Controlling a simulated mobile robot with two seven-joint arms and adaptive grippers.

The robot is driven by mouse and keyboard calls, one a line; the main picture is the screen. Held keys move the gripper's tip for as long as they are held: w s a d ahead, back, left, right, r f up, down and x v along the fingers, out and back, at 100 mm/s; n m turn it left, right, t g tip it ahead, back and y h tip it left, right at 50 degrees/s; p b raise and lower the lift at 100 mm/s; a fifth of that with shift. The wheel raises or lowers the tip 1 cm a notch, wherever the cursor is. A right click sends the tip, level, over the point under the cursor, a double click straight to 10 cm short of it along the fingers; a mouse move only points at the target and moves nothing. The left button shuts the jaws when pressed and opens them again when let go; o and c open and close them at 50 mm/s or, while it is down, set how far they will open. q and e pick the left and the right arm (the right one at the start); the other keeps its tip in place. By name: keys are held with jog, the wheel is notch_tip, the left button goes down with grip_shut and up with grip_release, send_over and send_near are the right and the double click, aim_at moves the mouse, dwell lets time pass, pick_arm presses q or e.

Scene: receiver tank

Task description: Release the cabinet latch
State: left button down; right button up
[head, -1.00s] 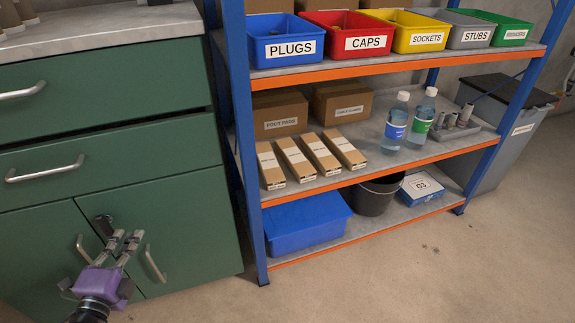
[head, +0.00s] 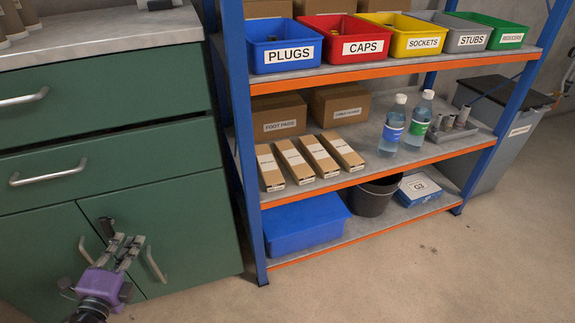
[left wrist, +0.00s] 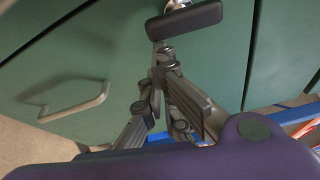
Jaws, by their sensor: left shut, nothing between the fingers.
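The green cabinet (head: 175,235) has two lower doors with bar handles. Its latch is a dark knob-like handle on a metal stem (head: 106,226), high on the doors near their seam. In the left wrist view the latch (left wrist: 185,20) is a dark rounded bar set slightly tilted across the top. My left gripper (head: 128,240) is purple with grey fingers, in front of the doors just below and right of the latch. Its fingers are shut and empty. In the left wrist view the fingertips (left wrist: 162,52) come close under the latch; whether they touch it is unclear. My right gripper is not in view.
Door handles (head: 156,264) (head: 86,250) stick out on both sides of my left gripper. A blue-posted shelf (head: 250,170) with bins, boxes and bottles stands just right of the cabinet. The floor (head: 390,280) in front of the shelf is clear.

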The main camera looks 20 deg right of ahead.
pick_arm(q)
jog(key=a+m+g+y+p, duration=0.1)
jog(key=a+m+y+p, duration=0.4)
jog(key=m+p, duration=0.5)
jog(key=shift+w+a+m+g, duration=0.15)
jog(key=shift+a+m+g, duration=0.25)
jog(key=shift+a+m, duration=0.55)
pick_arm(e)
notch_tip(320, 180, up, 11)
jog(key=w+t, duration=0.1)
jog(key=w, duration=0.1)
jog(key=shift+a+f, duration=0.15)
pick_arm(q)
jog(key=shift+a+n, duration=0.25)
notch_tip(320, 180, down, 4)
jog(key=b, duration=0.3)
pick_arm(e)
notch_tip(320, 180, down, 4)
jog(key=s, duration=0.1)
pick_arm(q)
jog(key=p+v, duration=0.3)
jog(key=v, duration=0.7)
jog(key=shift+d+p, duration=0.25)
jog(key=shift+p, duration=0.1)
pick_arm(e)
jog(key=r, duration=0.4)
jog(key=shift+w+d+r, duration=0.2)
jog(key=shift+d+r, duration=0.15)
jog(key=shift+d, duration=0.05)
